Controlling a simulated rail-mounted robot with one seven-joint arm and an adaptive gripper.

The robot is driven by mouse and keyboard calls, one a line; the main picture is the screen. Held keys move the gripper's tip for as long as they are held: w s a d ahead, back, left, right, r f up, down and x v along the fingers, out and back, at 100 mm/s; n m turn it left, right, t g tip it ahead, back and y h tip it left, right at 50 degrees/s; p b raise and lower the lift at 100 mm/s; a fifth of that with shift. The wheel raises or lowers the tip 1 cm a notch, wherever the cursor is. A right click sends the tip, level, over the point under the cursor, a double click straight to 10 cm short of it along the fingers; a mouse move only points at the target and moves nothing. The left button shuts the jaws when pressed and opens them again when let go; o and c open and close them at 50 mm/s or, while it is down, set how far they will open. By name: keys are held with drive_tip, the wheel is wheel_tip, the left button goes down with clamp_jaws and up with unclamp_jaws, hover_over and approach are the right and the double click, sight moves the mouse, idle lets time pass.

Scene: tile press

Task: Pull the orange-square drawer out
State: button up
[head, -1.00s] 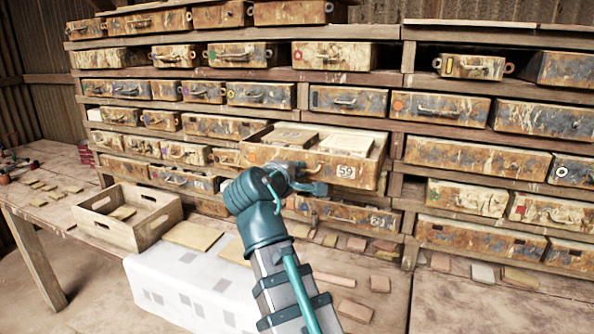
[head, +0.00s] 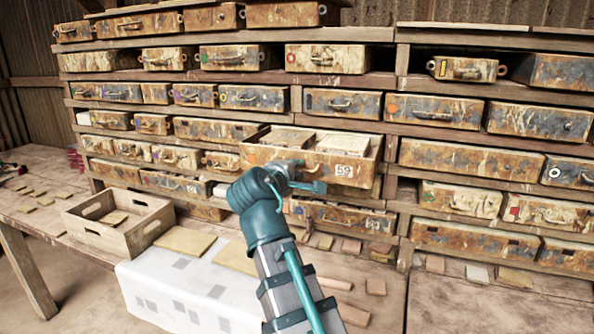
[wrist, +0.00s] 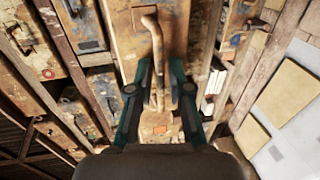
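The orange-square drawer (head: 310,164) juts out of the middle of the rack, with a "59" label on its front and flat tiles inside. Its small orange square (wrist: 160,130) shows in the wrist view between the bases of my fingers. The drawer's bar handle (wrist: 153,35) runs down between the fingers. My gripper (wrist: 161,80) has its two fingers closed in on either side of this handle; small gaps at the pads are hard to judge. In the head view my gripper (head: 305,178) is at the drawer front and partly covers it and the handle.
Rusty drawers fill the rack around it; one drawer (head: 340,215) sits just below. A wooden crate (head: 95,238) and a white block (head: 180,285) with tan tiles stand at left front. Loose tiles lie on the bench. Space in front of the drawer holds my arm.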

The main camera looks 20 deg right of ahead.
drive_tip(key=v, duration=1.2)
drive_tip(key=shift+d, duration=0.1)
idle(0.4)
